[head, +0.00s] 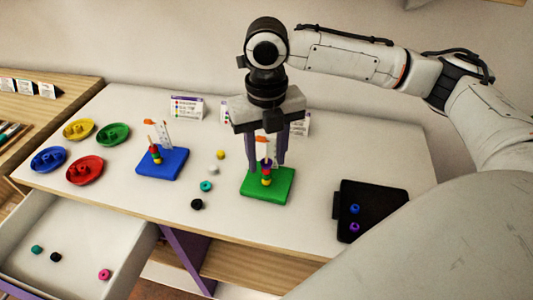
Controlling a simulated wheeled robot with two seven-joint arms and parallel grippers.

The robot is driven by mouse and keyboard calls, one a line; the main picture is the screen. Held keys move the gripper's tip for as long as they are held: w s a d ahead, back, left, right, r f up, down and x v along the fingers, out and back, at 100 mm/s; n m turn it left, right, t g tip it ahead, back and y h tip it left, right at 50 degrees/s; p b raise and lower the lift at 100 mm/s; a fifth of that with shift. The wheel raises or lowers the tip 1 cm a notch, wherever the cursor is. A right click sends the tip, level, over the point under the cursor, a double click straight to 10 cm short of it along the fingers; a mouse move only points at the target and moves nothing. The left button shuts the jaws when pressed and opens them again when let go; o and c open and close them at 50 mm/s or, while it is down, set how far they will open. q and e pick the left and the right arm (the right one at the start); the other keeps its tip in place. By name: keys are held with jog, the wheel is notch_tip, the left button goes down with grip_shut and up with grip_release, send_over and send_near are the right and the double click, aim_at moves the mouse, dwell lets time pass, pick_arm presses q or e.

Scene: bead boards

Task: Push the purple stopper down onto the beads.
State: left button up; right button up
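The green board (281,192) lies on the white table and carries an upright peg with a short stack of beads (266,181), yellow low and red above it. A small purple piece, which looks like the purple stopper (267,163), sits at the top of this stack. I cannot tell whether it touches the bead below. My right gripper (268,164) points straight down over the green board. Its two fingers are apart, one on each side of the peg, with a gap to the stopper. My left gripper is out of view.
A blue board (174,166) with a beaded peg stands left. Loose beads (206,186) lie between the boards. Colored dishes (85,170) stand far left. A black tray (375,197) with blue and purple beads is right. An open drawer (88,266) is front left.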

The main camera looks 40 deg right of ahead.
notch_tip(320, 180, up, 10)
jog(key=shift+r, duration=0.2)
dwell(0.5)
dwell(0.7)
